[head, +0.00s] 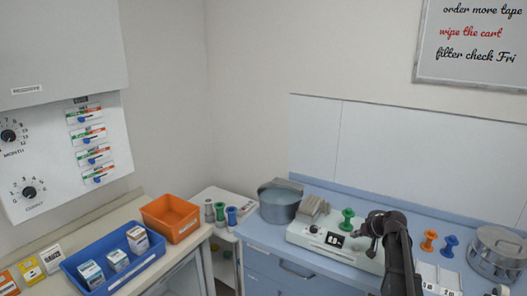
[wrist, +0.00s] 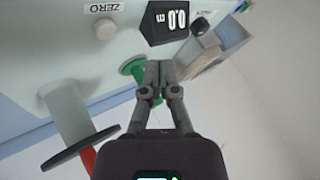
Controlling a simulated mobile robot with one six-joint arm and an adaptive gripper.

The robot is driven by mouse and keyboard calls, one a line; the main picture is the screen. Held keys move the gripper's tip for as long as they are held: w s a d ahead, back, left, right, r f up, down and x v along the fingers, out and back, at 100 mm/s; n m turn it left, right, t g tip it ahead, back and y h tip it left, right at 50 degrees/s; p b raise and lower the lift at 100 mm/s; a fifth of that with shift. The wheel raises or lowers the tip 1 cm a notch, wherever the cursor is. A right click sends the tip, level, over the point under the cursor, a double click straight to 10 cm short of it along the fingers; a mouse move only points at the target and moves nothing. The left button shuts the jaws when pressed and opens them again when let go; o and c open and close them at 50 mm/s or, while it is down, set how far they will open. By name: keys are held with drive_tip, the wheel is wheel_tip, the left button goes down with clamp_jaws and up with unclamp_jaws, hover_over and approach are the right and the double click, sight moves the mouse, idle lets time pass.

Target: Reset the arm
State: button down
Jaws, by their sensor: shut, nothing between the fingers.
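My gripper (head: 360,234) is at the end of my dark arm, over the right part of the white device on the blue counter in the head view. In the wrist view my gripper (wrist: 159,70) has its two fingers together, with nothing between them. The white device (head: 310,236) has a dark display (head: 335,239), which also shows in the wrist view (wrist: 172,20) beside a button marked ZERO. A green spool-shaped piece (head: 347,219) stands on the device just left of my gripper. In the wrist view it is partly hidden behind the fingers (wrist: 131,67).
An orange spool (head: 429,239) and a blue spool (head: 449,245) stand right of my arm, near a metal canister (head: 497,255). A grey pot (head: 280,205) stands left of the device. An orange bin (head: 170,220) and a blue tray (head: 110,270) with boxes sit further left.

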drive_tip(key=s+a+f+n+g+h, duration=0.1)
drive_tip(key=s+a+f+g+h, duration=0.1)
drive_tip(key=s+a, duration=0.8)
drive_tip(key=s+a+f+n+g+h, duration=0.1)
drive_tip(key=s+a+g, duration=0.4)
drive_tip(key=s+a, duration=0.6)
drive_tip(key=s+f+h, duration=0.1)
drive_tip(key=s+f, duration=0.1)
drive_tip(key=s, duration=0.1)
drive_tip(key=shift+s+h, duration=0.15)
drive_tip(key=shift+h, duration=0.25)
drive_tip(key=shift+a, duration=0.1)
idle(0.5)
